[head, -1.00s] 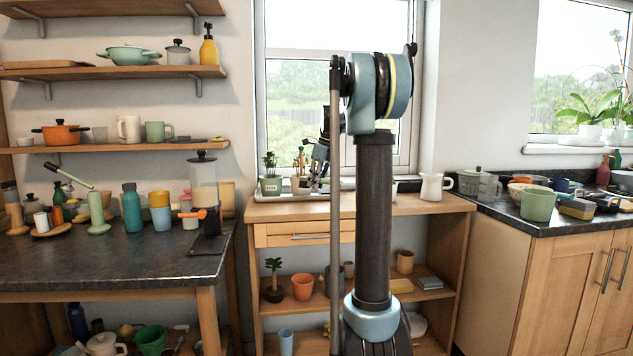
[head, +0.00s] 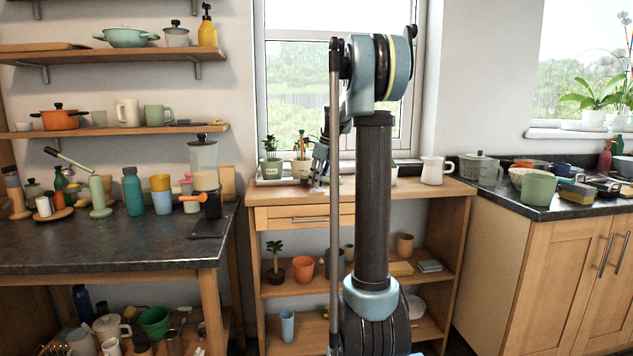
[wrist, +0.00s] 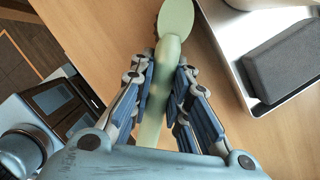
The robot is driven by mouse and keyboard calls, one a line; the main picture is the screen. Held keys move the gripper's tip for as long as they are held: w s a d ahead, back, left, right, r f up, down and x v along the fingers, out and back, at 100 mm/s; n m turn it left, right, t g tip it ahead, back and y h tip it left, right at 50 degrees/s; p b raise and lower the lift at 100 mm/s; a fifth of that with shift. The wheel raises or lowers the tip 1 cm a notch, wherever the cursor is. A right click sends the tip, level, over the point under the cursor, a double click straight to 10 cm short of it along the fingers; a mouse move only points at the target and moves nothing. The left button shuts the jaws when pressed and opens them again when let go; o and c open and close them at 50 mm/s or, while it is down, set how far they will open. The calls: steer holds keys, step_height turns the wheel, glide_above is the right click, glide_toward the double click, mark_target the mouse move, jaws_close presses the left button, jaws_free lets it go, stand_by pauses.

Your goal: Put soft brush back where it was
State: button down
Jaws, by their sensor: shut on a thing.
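A pale green soft brush (wrist: 175,20) with an oval head and a slim handle shows in the wrist view. My gripper (wrist: 163,75) is shut on its handle, with blue-padded fingers on both sides. The oval head points away from my palm, over a wooden top (wrist: 235,135). In the head view, my gripper (head: 320,165) is over the wooden sideboard (head: 285,196) below the window, partly hidden by my arm. I cannot make out the brush there.
A pale tray (wrist: 232,62) holding a dark grey block (wrist: 285,62) lies right of the brush. Potted plants (head: 271,168) stand left of my gripper, and a white jug (head: 434,170) stands to the right. Bare wood shows at the sideboard's front.

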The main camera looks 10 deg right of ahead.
steer(key=shift+f, duration=0.55)
stand_by(0.4)
steer(key=c, duration=1.4)
jaws_free()
steer(key=shift+c, duration=0.2)
